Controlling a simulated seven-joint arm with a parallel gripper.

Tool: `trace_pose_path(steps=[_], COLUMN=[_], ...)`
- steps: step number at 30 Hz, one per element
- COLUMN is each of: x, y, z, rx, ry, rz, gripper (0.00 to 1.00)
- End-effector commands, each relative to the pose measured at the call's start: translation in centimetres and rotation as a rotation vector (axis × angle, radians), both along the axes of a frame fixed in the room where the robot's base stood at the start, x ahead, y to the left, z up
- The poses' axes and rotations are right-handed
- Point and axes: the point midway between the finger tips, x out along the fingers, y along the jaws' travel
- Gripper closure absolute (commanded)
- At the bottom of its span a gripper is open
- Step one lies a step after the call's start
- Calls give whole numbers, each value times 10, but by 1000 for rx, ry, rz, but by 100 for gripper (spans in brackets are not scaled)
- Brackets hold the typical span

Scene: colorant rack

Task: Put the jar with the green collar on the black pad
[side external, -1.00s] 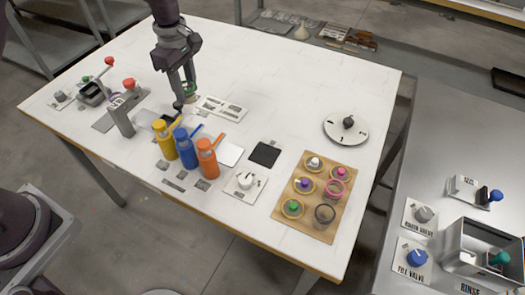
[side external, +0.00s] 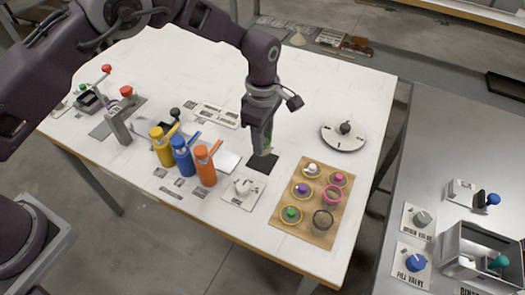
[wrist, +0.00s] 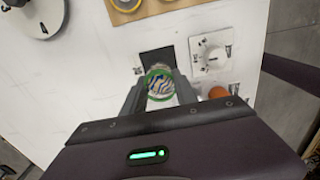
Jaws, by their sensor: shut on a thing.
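My gripper (wrist: 158,92) is shut on the jar with the green collar (wrist: 159,83), which sits between the fingers in the wrist view. In the side view my gripper (side external: 262,146) is over the black pad (side external: 265,164), and the jar is mostly hidden by the fingers. The pad also shows in the wrist view (wrist: 157,57), partly hidden behind the jar. I cannot tell whether the jar touches the pad.
A wooden board (side external: 318,229) with several collared jars stands to the right of the pad. A white knob plate (side external: 244,190) lies in front. Orange (side external: 205,168), blue (side external: 183,158) and yellow (side external: 162,147) bottles stand to the left. A round dial (side external: 343,137) lies at the back right.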

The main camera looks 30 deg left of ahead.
Motion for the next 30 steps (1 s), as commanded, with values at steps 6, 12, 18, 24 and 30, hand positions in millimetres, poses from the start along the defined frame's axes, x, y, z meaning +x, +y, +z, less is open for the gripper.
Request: trace_pose_path(steps=[6, 12, 18, 24, 30], x=[0, 1, 0, 0, 0], y=[1, 0, 0, 0, 0], z=[-29, -44, -46, -46, -46], rx=[2, -1, 0, 0, 0], ry=[2, -2, -1, -1, -1], rz=[0, -1, -1, -1, -1], gripper=[100, 100, 100, 44, 44])
